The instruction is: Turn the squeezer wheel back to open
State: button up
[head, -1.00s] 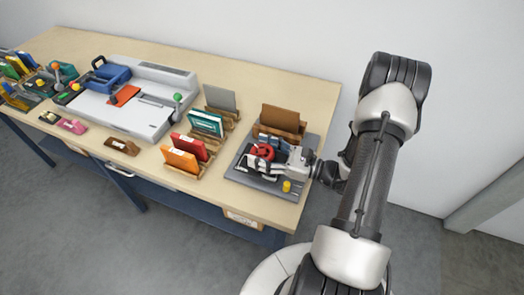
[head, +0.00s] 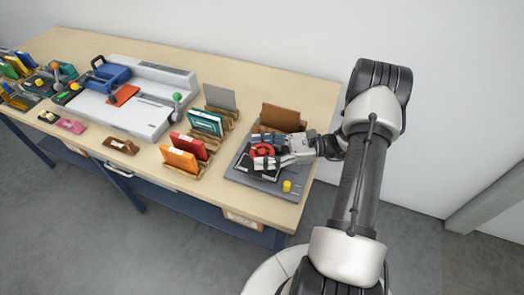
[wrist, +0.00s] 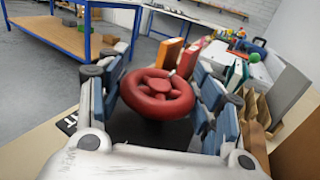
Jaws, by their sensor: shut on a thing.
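The red squeezer wheel (head: 262,150) sits on the squeezer, whose grey base plate (head: 240,178) lies at the right end of the bench. In the wrist view the wheel (wrist: 157,92) lies flat in the middle, its spokes and hub showing. My gripper (head: 268,152) reaches in from the right and is shut on the wheel. In the wrist view its fingers (wrist: 160,98) stand on either side of the rim. A yellow knob (head: 287,186) stands on the plate's front corner.
A brown board in a wooden rack (head: 281,117) stands close behind the squeezer. Racks with orange (head: 180,160), red and teal (head: 205,122) books stand to its left. A white cutting machine (head: 130,100) fills the bench's middle. Open floor lies in front.

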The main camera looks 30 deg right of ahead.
jog(key=o, duration=1.1)
jog(key=v, duration=1.2)
